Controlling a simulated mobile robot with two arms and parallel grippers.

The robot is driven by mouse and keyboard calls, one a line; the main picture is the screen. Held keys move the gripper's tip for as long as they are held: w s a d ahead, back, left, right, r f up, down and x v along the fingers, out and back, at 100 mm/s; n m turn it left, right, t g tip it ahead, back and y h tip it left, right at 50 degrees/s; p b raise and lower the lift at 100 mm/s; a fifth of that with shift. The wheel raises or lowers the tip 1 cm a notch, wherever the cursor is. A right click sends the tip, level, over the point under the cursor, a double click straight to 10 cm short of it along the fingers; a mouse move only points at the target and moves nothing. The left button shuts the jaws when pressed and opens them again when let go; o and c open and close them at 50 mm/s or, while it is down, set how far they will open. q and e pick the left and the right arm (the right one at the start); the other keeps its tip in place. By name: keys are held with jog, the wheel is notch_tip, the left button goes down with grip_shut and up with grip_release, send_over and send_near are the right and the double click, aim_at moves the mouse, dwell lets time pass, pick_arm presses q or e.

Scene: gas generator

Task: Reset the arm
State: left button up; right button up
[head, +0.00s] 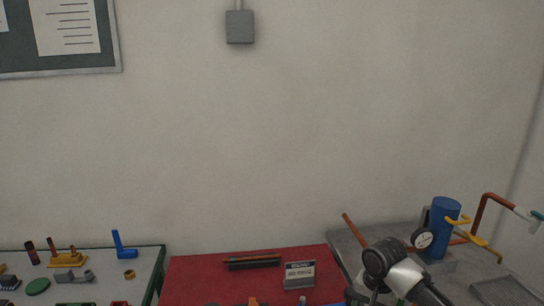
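My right arm (404,276) shows at the bottom right as a black and white link with a round black joint. It stands in front of the grey bench and the edge of the red mat. The part below the joint runs down out of the picture, and no gripper fingers can be made out. My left arm and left gripper are not in view.
A grey bench (349,242) at the right bears a blue cylinder (445,222) with a round gauge (423,238) and copper piping (480,213). A red mat (200,268) holds a dark bar (254,263) and a small sign (299,274). Several parts, including a blue elbow (121,246), lie at left.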

jog(key=s+a+f+n, duration=0.2)
jog(key=s+a+f, duration=0.1)
jog(key=s, duration=0.2)
jog(key=s+a+f+n+t+y, duration=0.1)
jog(key=s+a+f+n, duration=0.1)
jog(key=s, duration=0.3)
jog(key=s+a+f+n+y, duration=0.1)
jog(key=s+a+f+n, duration=0.1)
jog(key=s+a+f, duration=0.2)
jog(key=shift+s+f+n+t, duration=0.25)
jog(key=shift+s+n+t, duration=0.05)
jog(key=shift+s, duration=0.3)
jog(key=s+d+r+n+t+h, duration=0.1)
jog(key=s+d, duration=0.2)
jog(key=s, duration=0.5)
jog(key=s+d+r+n+t+h, duration=0.1)
jog(key=s+d+r, duration=0.15)
jog(key=s, duration=0.65)
notch_tip(320, 180, down, 28)
jog(key=s+f+g, duration=0.1)
jog(key=s+d+f, duration=0.1)
jog(key=s+f, duration=0.6)
jog(key=s+d+f+g, duration=0.1)
jog(key=s+d+f, duration=0.1)
jog(key=s+f, duration=0.4)
jog(key=shift+s+d+f+n+g, duration=0.3)
jog(key=shift+s+f+n, duration=0.1)
jog(key=shift+s, duration=0.85)
